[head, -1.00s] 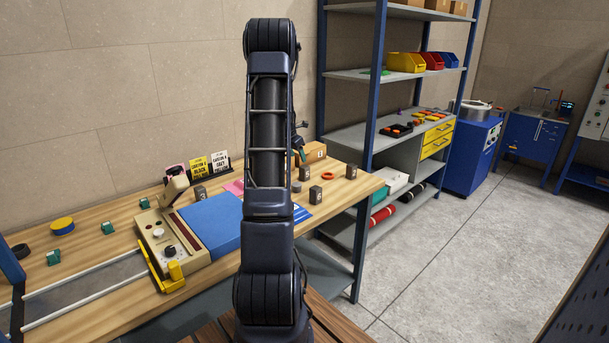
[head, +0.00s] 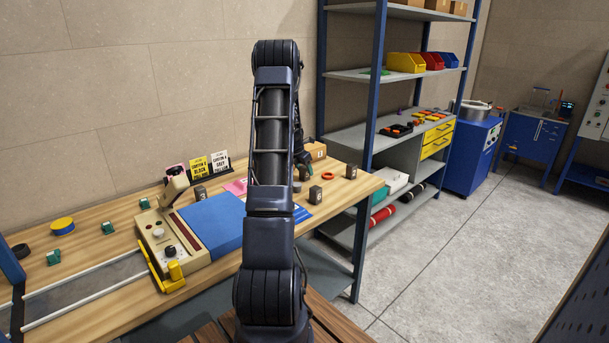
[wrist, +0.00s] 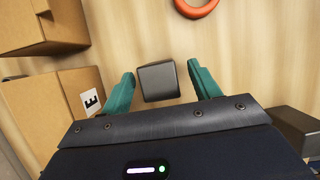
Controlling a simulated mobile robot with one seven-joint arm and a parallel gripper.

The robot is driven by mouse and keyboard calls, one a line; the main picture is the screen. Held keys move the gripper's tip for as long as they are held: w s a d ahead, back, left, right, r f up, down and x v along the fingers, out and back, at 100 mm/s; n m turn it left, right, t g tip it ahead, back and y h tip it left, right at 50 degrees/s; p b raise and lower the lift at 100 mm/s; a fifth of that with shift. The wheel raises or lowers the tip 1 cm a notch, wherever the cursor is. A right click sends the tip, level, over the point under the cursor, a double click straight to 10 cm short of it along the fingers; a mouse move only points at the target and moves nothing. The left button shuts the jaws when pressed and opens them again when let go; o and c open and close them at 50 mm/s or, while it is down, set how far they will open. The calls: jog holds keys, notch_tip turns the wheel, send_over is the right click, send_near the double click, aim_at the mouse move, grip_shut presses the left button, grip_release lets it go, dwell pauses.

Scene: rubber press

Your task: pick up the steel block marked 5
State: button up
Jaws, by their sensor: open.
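A dark steel block (wrist: 158,82) stands between the two teal fingers of my gripper (wrist: 160,90) in the wrist view. The fingers are open, one on each side, with a gap to the block; their height relative to it is unclear. I see its plain top, and no number is readable there. In the head view, my gripper (head: 306,172) is low over the back of the bench and mostly hides that block. Other dark blocks with pale marks stand at the front (head: 315,195), to the right (head: 351,172) and to the left (head: 200,193). I cannot read their numbers.
Cardboard boxes (wrist: 62,90) stand close left of my gripper in the wrist view. An orange ring (wrist: 197,6) lies beyond the block, and another dark block (wrist: 299,128) is at lower right. A blue pad (head: 212,222) and beige press (head: 168,245) occupy the bench's middle.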

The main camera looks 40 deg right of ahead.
jog(key=x, duration=0.2)
jog(key=shift+d+f, duration=0.1)
jog(key=shift+f, duration=0.25)
grip_shut()
jog(key=shift+r, duration=0.1)
